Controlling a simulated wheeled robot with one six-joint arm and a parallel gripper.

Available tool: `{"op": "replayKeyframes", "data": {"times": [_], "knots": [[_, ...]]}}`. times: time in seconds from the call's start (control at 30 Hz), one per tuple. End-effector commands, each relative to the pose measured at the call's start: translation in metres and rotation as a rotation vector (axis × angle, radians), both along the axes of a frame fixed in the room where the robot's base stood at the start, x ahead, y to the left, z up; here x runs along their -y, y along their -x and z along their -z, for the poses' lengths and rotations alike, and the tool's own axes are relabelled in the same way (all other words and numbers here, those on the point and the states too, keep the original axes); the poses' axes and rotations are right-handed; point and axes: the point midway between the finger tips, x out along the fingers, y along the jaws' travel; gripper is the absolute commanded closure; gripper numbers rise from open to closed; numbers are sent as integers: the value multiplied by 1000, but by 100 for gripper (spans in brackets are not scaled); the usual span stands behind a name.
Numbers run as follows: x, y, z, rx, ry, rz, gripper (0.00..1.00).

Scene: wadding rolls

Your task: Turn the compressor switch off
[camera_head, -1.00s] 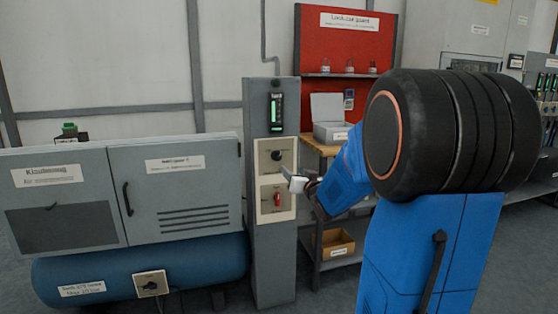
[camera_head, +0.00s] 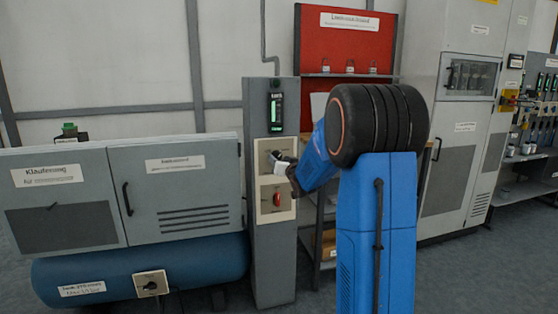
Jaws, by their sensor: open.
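A grey control column (camera_head: 272,240) stands left of my arm, with two beige switch panels. The upper panel (camera_head: 265,145) carries a black knob, now mostly hidden by my gripper. The lower panel carries a red switch (camera_head: 276,205), in plain view. A third switch, black on a beige plate (camera_head: 151,283), sits on the blue compressor tank (camera_head: 215,257). I cannot read which is the compressor switch. My gripper (camera_head: 281,160) is open in front of the upper panel, at the knob; I cannot tell whether it touches.
Grey cabinets (camera_head: 178,218) sit above the tank, left of the column. A red lock-out board (camera_head: 345,48) and a shelf (camera_head: 318,250) stand behind my arm. A tall grey cabinet (camera_head: 455,150) is at the right. The floor in front is clear.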

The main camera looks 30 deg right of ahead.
Motion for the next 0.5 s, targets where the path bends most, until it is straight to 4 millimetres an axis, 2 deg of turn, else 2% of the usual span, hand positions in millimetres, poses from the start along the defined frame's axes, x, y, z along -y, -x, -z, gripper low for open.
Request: {"op": "replayKeyframes", "data": {"times": [0.13, 0.47, 0.5], "knots": [[2, -10, 0, 0, 0, 0, 49], [2, -12, 0, -1, 1, 0, 49], [2, -12, 0, -1, 1, 0, 57]]}}
